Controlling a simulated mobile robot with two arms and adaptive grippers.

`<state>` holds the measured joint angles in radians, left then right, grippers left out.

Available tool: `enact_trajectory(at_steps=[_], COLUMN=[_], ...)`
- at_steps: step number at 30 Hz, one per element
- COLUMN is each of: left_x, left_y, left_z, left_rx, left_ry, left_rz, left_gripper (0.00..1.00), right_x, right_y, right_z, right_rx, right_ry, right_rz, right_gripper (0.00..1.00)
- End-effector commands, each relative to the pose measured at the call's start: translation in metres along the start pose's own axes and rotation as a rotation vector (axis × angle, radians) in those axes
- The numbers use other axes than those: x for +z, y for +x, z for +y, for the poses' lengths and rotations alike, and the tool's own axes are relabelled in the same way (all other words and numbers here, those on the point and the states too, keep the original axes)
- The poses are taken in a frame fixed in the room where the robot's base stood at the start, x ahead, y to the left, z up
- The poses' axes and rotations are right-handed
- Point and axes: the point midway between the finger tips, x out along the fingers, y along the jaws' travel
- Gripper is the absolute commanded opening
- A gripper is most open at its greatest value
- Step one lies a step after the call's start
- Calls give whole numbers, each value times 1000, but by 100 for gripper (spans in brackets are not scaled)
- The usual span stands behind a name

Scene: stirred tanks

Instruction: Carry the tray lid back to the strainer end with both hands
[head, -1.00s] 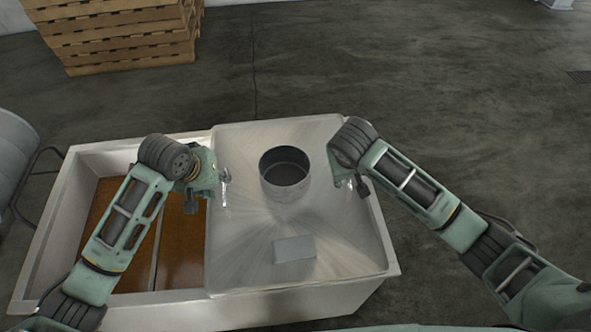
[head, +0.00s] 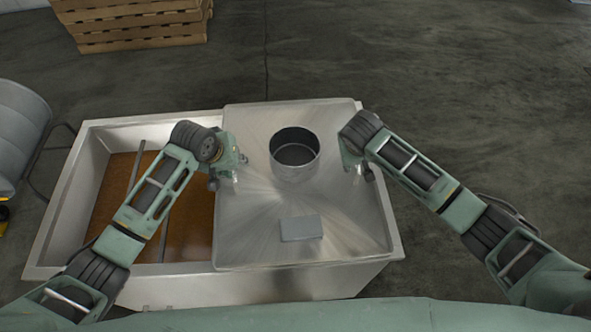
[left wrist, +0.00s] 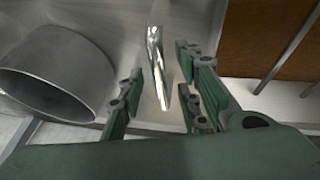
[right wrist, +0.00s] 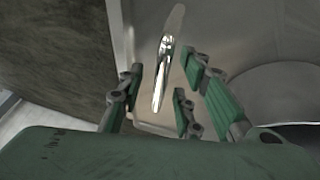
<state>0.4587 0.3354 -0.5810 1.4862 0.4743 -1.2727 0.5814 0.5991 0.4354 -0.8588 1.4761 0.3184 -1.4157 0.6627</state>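The tray lid (head: 255,225) is a brushed metal sheet over the right part of the tank (head: 70,235). It bears a round upright collar (head: 295,170) and a small grey block (head: 301,228). My left gripper (head: 238,165) is at its left side. In the left wrist view, a shiny bar handle (left wrist: 157,65) stands between the open fingers (left wrist: 163,95), with gaps showing. My right gripper (head: 354,165) is at the lid's right side. In the right wrist view, another shiny handle (right wrist: 162,70) lies between the open fingers (right wrist: 157,100). Neither gripper clearly touches its handle.
The tank's left part is uncovered, with brown content (head: 190,225) and thin bars inside. Stacked wooden pallets (head: 140,25) stand at the back left. A grey drum (head: 20,135) is at the far left. The floor right of the tank looks clear.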

Motion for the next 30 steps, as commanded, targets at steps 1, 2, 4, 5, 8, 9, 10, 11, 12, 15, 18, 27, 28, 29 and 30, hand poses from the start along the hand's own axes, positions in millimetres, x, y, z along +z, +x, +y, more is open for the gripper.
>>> enact_trajectory(at_steps=[1, 2, 4, 5, 8, 9, 10, 11, 12, 15, 18, 27, 28, 29, 30], left_x=[0, 0, 0, 0, 0, 0, 0, 0, 0, 0, 0, 0, 0, 0, 0], left_y=[3, 5, 7, 7, 7, 7, 7, 7, 7, 7, 7, 7, 7, 7, 7], left_z=[0, 0, 0, 0, 0, 0, 0, 0, 0, 0, 0, 0, 0, 0, 0], left_rx=[0, 0, 0, 0, 0, 0, 0, 0, 0, 0, 0, 0, 0, 0, 0], left_ry=[0, 0, 0, 0, 0, 0, 1, 0, 1, 0, 0, 1, 1, 1, 1], left_rz=[-1, -1, 0, 0, 0, 0, 0, 0, 0, 0, 0, 1, 1, 1, 1], left_gripper=[32, 32, 32, 32, 32, 32, 32, 32, 31, 22, 13, 0, 0, 0, 0], right_x=[0, 0, 0, 0, 0, 0, 0, 0, 0, 0, 0, 0, 0, 0, 0], right_y=[3, 5, 7, 7, 7, 7, 7, 7, 7, 7, 7, 7, 7, 7, 7], right_z=[0, 0, 0, 0, 0, 0, 0, 0, 0, 0, 0, 0, 0, 0, 0], right_rx=[0, -1, 0, 0, -1, -1, -1, -1, -1, -1, -1, -1, -1, -1, -1], right_ry=[-1, -1, -1, -1, -1, -1, -1, -1, -1, -1, -1, 0, 0, 0, 0], right_rz=[0, 1, 0, 0, 0, 0, 0, 0, 0, 0, 0, 0, 0, 0, 0], right_gripper=[32, 32, 32, 32, 32, 32, 32, 32, 31, 22, 14, 0, 0, 0, 0])
